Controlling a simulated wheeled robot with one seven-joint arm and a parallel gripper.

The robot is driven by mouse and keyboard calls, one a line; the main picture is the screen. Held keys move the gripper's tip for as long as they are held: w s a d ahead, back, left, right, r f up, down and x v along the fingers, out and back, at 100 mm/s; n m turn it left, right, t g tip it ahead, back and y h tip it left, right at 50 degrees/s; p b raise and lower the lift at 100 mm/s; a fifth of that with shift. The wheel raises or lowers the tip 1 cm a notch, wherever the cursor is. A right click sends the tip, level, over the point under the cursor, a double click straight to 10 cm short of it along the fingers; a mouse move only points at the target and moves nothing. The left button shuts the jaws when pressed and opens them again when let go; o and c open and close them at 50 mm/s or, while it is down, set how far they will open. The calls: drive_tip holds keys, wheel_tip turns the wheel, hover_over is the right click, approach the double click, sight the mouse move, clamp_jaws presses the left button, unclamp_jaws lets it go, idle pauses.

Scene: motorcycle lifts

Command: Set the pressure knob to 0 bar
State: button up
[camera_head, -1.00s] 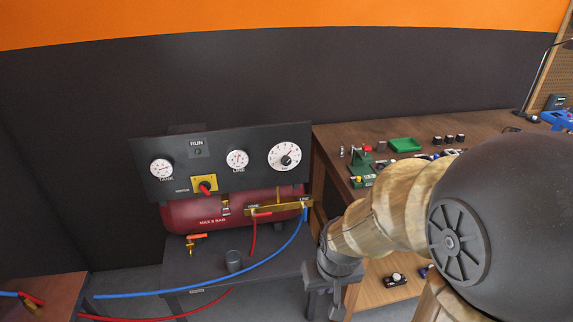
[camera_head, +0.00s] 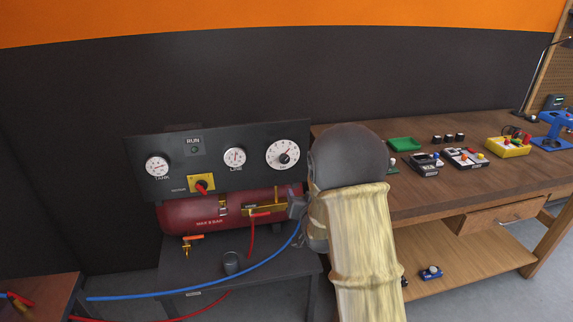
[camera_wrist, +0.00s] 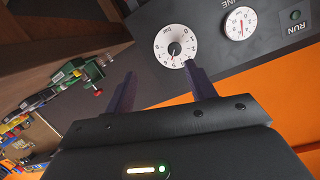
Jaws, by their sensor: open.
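The pressure knob (camera_head: 285,158) is a small dark knob at the centre of a white numbered dial (camera_head: 273,153), on the right part of the black compressor panel. In the wrist view the knob (camera_wrist: 174,48) and its dial (camera_wrist: 161,42) show beyond my fingertips, sideways. A red mark shows near the knob; the exact setting is too small to read. My gripper (camera_wrist: 160,68) is open and empty, its two dark fingers apart and not visibly touching the knob. In the head view my gripper (camera_head: 296,205) is partly hidden by my arm, below the dial at the panel's right end.
The panel also carries tank (camera_head: 158,165) and line (camera_head: 234,158) gauges and a red-handled switch (camera_head: 202,187). The red tank (camera_head: 180,216) lies below, with red and blue hoses. A wooden workbench (camera_head: 430,202) with several devices stands right.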

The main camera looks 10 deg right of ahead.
drive_tip(key=w+t, duration=0.2)
drive_tip(key=w, duration=0.1)
drive_tip(key=y+p, duration=0.1)
drive_tip(key=p, duration=0.3)
approach(285, 160)
drive_tip(key=shift+t, duration=0.4)
drive_tip(key=w, duration=0.9)
drive_tip(key=shift+w+a+f, duration=0.1)
drive_tip(key=shift+a+f, duration=0.1)
drive_tip(key=shift+f, duration=0.05)
drive_tip(key=c, duration=1)
drive_tip(key=shift+o, duration=0.2)
